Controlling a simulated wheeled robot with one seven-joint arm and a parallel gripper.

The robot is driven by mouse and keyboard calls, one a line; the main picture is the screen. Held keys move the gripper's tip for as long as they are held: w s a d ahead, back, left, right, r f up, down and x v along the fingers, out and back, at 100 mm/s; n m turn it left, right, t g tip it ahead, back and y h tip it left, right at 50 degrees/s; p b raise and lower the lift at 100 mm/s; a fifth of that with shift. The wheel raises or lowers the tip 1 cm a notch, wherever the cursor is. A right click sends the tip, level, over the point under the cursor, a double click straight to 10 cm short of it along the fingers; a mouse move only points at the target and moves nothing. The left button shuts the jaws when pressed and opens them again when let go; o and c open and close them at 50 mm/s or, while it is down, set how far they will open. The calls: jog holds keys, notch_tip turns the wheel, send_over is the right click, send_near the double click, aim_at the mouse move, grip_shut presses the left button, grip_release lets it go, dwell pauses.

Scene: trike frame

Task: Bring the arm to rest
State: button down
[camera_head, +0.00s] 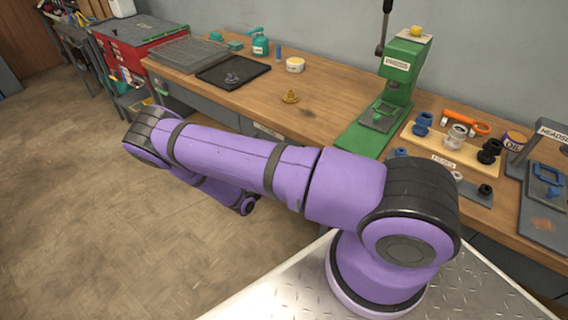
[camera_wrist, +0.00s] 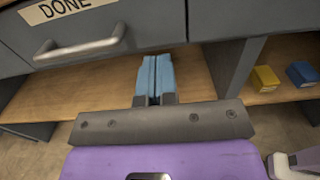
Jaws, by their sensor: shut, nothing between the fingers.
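My gripper (camera_wrist: 155,60) shows in the wrist view with its two light blue fingers pressed together and nothing between them. It points at the space under a grey drawer (camera_wrist: 120,28) labelled DONE, over a wooden lower shelf (camera_wrist: 75,92). I cannot tell the exact gap to the drawer or shelf. In the head view my purple arm is folded at the elbow in front of the workbench (camera_head: 330,87). The fingers are hidden in that view.
A green press (camera_head: 398,70) stands on the bench. A yellow box (camera_wrist: 265,78) and a blue box (camera_wrist: 302,74) sit on the lower shelf. The floor at left is clear.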

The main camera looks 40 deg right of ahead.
jog(key=shift+v, duration=1.9)
jog(key=s+a+r+m+g+y, duration=0.15)
jog(key=r+m+g+y, duration=0.4)
jog(key=r, duration=1.15)
jog(key=s+r+m+g+y, duration=0.25)
jog(key=r+m, duration=0.65)
jog(key=r, duration=0.9)
jog(key=s+a+r+m+t+y, duration=0.2)
jog(key=s+r+m+t+y, duration=0.1)
jog(key=s+r, duration=0.8)
jog(key=s+a+r+m+t+y, duration=0.1)
jog(key=s+r+m+t+y, duration=0.3)
jog(key=s+r, duration=0.7)
jog(key=shift+s+a+r+t+y, duration=0.15)
jog(key=shift+s+a+t+y, duration=0.25)
jog(key=shift+s+y, duration=0.65)
